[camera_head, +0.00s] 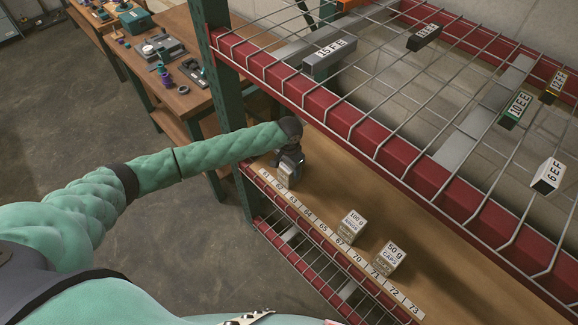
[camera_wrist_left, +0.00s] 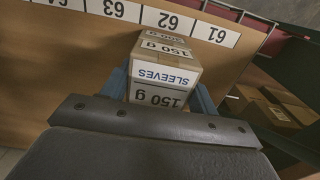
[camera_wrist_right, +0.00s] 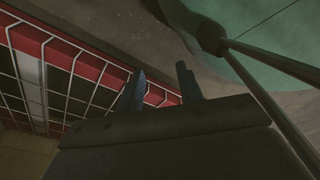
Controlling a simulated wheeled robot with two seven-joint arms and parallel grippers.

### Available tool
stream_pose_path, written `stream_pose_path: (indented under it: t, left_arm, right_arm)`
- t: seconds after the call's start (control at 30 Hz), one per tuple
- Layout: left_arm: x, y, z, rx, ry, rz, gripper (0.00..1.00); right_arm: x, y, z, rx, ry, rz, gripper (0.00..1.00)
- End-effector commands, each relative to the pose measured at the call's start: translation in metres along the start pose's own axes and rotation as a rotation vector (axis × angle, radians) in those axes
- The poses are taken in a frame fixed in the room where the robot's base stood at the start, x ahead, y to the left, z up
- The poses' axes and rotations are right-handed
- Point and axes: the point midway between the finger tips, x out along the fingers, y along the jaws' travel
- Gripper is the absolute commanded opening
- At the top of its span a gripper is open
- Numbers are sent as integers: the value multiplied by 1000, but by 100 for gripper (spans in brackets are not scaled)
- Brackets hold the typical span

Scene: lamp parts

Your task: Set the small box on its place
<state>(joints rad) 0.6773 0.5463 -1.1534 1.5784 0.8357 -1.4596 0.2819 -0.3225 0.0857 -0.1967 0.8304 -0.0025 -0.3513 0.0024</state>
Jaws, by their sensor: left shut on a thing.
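The small box (camera_wrist_left: 165,68), a cardboard cube labelled "150 g SLEEVES", is between the blue fingers of my left gripper (camera_wrist_left: 160,95), which is shut on it. In the head view the box (camera_head: 287,174) is at the left end of the wooden shelf (camera_head: 325,180), by the labels 61 and 62, with my left gripper (camera_head: 288,160) over it. In the left wrist view it is close to the label strip (camera_wrist_left: 160,18), near 62. I cannot tell whether it touches the shelf. My right gripper (camera_wrist_right: 164,88) is open and empty, away from the shelf boards.
Two boxes, "100 g" (camera_head: 351,226) and "50 g CAPS" (camera_head: 389,258), stand along the shelf by labels 67 to 71. A wire rack (camera_head: 400,120) with red beams and several labelled blocks is above. A green post (camera_head: 222,80) stands at the left end. The shelf between is clear.

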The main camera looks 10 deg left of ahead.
Motion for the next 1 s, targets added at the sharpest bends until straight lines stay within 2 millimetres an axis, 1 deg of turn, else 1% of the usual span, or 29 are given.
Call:
stream_pose_path:
  t: [0.1,0.13,0.23,0.57,0.67,0.73,0.77,0.8,0.83,1.0]
  left_arm:
    - [2,0,0,0,0,0,34]
    - [2,0,0,0,0,0,62]
    - [2,0,0,0,0,0,81]
    - [0,0,0,0,0,0,82]
    - [-5,0,0,0,1,0,82]
    - [-13,0,-1,0,2,0,82]
    - [-18,0,-1,-1,3,0,82]
    - [-25,0,-1,0,3,-1,82]
    - [-30,-1,0,0,3,-2,82]
    - [-64,0,-1,1,3,-1,82]
  right_arm:
    - [0,0,0,0,0,0,36]
    - [0,0,0,0,0,0,36]
    - [0,0,1,1,-1,0,36]
    - [0,0,3,1,-3,0,36]
    - [3,0,4,1,-5,0,36]
    - [6,0,0,1,-4,0,36]
    - [6,0,-5,1,1,0,36]
    - [4,0,-20,-1,15,0,36]
    - [3,1,-31,-1,24,1,36]
    - [2,2,-56,0,42,2,36]
